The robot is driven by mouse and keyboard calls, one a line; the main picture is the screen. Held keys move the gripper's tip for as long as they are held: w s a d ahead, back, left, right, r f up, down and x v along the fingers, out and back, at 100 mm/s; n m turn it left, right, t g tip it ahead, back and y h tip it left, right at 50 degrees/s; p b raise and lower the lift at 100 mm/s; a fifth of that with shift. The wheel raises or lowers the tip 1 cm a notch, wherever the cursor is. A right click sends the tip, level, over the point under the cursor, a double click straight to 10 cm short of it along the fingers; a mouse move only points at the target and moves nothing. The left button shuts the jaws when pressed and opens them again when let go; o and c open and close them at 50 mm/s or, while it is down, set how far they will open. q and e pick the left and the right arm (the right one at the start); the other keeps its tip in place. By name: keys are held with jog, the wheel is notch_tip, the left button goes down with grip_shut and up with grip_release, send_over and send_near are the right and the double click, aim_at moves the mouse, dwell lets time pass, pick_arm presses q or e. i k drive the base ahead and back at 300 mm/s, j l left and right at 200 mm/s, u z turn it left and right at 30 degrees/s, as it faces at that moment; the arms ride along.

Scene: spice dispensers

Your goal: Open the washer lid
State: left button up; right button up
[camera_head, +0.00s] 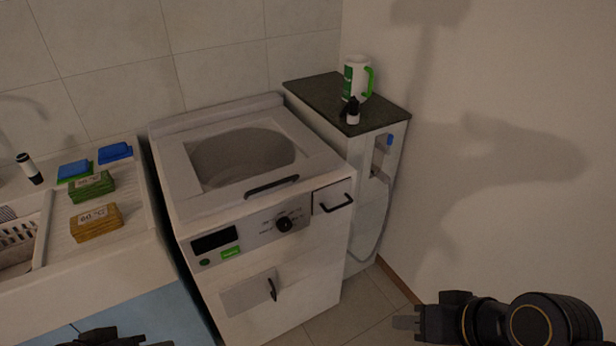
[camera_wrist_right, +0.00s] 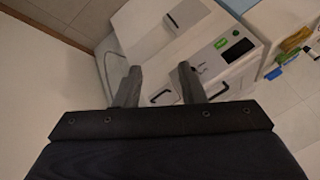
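The white top-loading washer (camera_head: 325,256) stands in the middle of the head view. Its lid (camera_head: 185,180) lies flat and looks closed, with a grey see-through window and a dark handle (camera_head: 271,187) along its front edge. The lid handle also shows in the right wrist view (camera_wrist_right: 218,92), partly beside a finger. My right gripper (camera_head: 405,323) is low at the right of the head view, apart from the washer. In the wrist view its two fingers (camera_wrist_right: 158,85) are spread with nothing between them. My left gripper (camera_head: 110,338) shows only partly at the bottom edge.
The front panel has a dial (camera_head: 284,224), a display (camera_head: 214,241) and a drawer handle (camera_head: 337,204). A narrow cabinet (camera_head: 318,92) with a mug (camera_head: 356,78) and a small bottle (camera_head: 352,112) stands right of it. A sink counter (camera_head: 120,225) with sponge packs is left. Floor in front right is clear.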

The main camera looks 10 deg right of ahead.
aim_at(191, 203)
jog(key=i+l+u, duration=0.75)
jog(key=k+l, duration=0.05)
jog(key=l, duration=0.05)
